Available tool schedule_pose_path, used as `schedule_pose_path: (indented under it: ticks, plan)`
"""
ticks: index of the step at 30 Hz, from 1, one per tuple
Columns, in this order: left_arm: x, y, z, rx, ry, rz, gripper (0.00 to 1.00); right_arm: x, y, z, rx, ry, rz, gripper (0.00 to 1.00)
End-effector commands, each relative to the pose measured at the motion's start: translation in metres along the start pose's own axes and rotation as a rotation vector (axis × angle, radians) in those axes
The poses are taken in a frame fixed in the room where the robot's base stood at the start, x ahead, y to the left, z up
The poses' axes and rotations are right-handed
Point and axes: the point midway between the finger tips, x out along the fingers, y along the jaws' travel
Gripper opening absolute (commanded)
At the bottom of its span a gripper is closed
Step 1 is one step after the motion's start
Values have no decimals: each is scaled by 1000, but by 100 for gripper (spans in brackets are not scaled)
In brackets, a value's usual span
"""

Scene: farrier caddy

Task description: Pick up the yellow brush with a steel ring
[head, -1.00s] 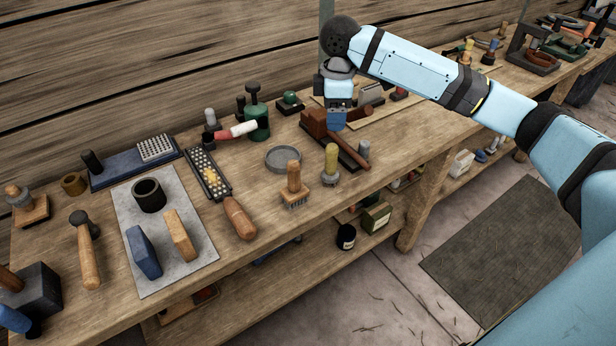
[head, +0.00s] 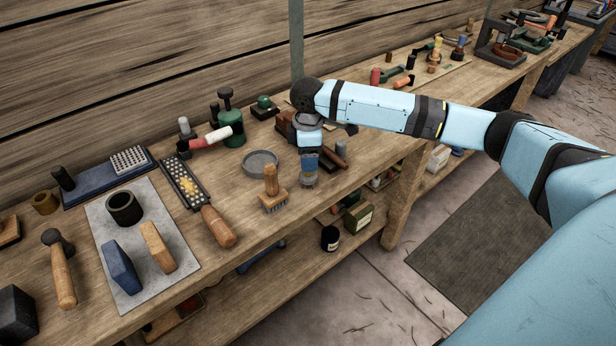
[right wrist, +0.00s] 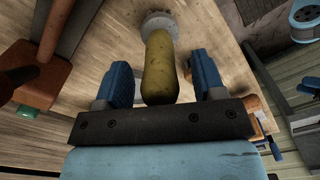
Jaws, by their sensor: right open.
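The yellow brush stands upright on the workbench. In the head view my right gripper hides most of it, and only its ringed lower end (head: 308,182) shows below the fingers. In the right wrist view its yellow handle (right wrist: 160,68) lies between my two blue fingers, with the grey ring and round base (right wrist: 158,24) beyond. My right gripper (head: 310,163) is open around the handle, with a visible gap on each side; it also shows in the right wrist view (right wrist: 161,80). My left gripper is not in view.
A wooden block brush (head: 272,190) stands just left of my right gripper, with a grey round dish (head: 261,163) behind it. The bench's front edge is near.

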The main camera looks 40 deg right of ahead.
Motion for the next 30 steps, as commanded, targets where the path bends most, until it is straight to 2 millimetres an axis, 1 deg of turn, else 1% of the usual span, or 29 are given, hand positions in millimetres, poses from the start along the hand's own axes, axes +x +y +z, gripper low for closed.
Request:
schedule_pose_path:
  ticks: [1,3,8,9,14,15,17,18,25,28,30]
  plan:
    - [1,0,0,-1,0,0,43,7,0,0,1,0,0,63]
    - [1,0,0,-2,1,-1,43,11,0,0,1,0,0,63]
    - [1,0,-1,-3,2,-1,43,11,0,0,1,0,1,63]
    - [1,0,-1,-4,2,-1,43,11,0,0,1,0,1,61]
    - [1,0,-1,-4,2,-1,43,11,0,0,0,0,0,24]
    - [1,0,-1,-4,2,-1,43,11,0,0,0,0,0,15]
    - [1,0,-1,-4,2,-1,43,11,0,0,1,0,0,1]
    - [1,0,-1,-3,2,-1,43,11,0,0,1,1,1,0]
    - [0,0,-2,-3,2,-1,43,8,0,0,1,1,1,0]
    - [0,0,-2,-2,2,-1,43,-1,0,0,0,2,2,0]
    - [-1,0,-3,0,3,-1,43,-12,0,0,0,2,2,0]
